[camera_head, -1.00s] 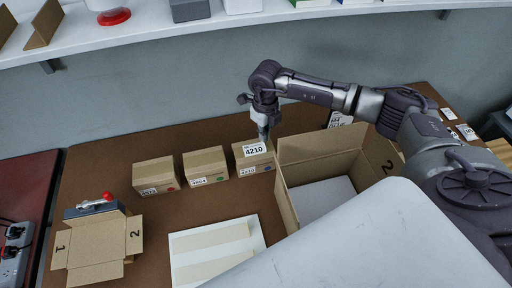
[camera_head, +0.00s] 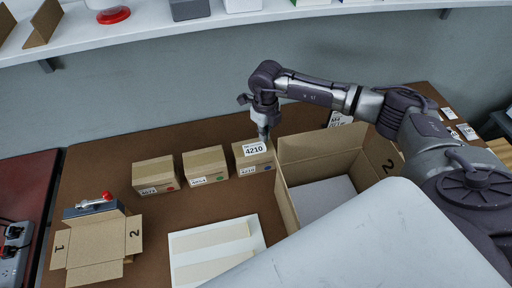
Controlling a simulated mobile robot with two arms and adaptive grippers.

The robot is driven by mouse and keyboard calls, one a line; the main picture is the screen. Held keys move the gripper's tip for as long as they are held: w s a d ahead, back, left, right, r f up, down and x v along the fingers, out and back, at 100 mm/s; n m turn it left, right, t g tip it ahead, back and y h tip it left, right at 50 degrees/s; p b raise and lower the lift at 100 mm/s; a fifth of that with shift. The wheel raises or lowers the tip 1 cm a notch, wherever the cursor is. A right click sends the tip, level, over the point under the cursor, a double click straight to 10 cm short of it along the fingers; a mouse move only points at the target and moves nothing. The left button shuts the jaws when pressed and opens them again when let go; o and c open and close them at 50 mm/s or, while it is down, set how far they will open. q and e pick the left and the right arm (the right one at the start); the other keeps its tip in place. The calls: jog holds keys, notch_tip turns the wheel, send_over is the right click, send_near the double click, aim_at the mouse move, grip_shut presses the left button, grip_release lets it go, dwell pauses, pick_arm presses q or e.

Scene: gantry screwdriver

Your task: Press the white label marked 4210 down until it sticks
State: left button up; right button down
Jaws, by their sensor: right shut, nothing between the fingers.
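The white label marked 4210 (camera_head: 255,149) lies on the top of the rightmost of three small closed cardboard boxes (camera_head: 254,162). That box also carries a smaller label and a blue dot on its front. My right gripper (camera_head: 264,136) is shut and points down at the label's back edge, with its fingertips at or just above it. I cannot tell whether they touch. The label looks flat on the box top. My left gripper is not in view.
Two similar boxes (camera_head: 205,165) (camera_head: 155,174) stand to the left. A large open carton (camera_head: 287,205) stands close on the right. A small open carton (camera_head: 95,250), a tape tool (camera_head: 93,205) and a white board with tan strips (camera_head: 258,232) lie in front. Brown table is bare between them.

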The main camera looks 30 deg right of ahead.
aim_at(264, 146)
jog(key=shift+f+b, duration=1.35)
jog(key=shift+f, duration=0.4)
jog(key=shift+r, duration=0.1)
jog(key=shift+r+p, duration=2.35)
jog(key=shift+r, duration=1.15)
jog(key=shift+a+f, duration=0.1)
jog(key=shift+f, duration=0.05)
